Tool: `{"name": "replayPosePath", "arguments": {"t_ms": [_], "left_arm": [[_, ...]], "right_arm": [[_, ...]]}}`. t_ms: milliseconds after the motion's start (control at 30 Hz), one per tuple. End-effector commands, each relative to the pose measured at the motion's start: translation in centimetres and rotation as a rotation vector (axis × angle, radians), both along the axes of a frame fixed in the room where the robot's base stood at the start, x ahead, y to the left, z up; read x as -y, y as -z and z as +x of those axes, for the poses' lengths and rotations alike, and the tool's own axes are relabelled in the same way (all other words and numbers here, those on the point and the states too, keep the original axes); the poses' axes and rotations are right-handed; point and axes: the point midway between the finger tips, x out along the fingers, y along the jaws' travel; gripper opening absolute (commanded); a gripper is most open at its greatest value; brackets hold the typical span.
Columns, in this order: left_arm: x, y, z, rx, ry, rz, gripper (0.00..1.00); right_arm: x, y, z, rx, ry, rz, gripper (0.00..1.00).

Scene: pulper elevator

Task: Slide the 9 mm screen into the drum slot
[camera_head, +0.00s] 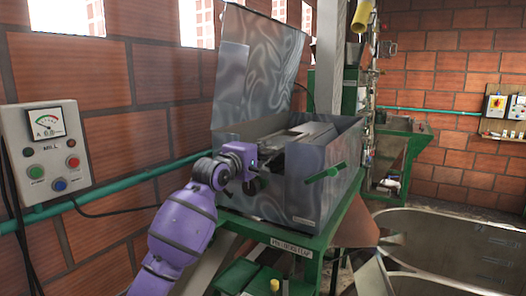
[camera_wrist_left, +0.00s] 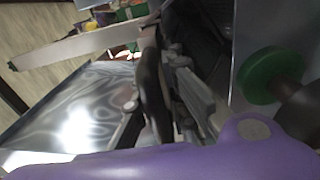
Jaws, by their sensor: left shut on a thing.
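My left gripper (camera_head: 262,168) is at the left end of the open grey metal housing (camera_head: 325,190). It also shows in the wrist view (camera_wrist_left: 170,92), where its dark fingers are closed. A long grey piece (camera_head: 312,133), which looks like the screen, lies along the housing's open top and runs toward my gripper. The gripper appears shut on its near end, but the fingers hide the grip. I cannot read a 9 mm mark. The drum slot is hidden by the housing walls and my gripper. My right gripper is not in view.
The raised metal lid (camera_head: 258,70) stands behind the housing. A green handle (camera_head: 325,173) sticks out in front. The green stand (camera_head: 290,240) carries the housing. A control box (camera_head: 47,150) hangs on the brick wall at left. A large metal tank (camera_head: 450,245) stands at lower right.

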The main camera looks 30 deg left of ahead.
Motion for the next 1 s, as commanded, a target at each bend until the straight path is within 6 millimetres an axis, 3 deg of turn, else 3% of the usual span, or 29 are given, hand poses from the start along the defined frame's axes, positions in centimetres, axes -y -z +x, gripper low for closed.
{"name": "replayPosePath", "arguments": {"t_ms": [600, 633, 800, 1000], "left_arm": [[0.1, -0.3, 1.5, 0.005, 0.0, 0.0, 0.0], [0.1, -0.3, 1.6, 0.005, 0.0, 0.0, 0.13], [0.1, -0.2, 1.5, 0.004, 0.0, 0.0, 0.34], [0.1, -0.1, 1.5, 0.002, 0.0, 0.0, 0.34]], "right_arm": [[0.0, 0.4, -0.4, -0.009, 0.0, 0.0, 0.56], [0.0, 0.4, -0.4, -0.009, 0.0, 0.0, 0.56], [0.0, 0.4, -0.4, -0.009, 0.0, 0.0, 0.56], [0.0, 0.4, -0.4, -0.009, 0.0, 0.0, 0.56]]}}
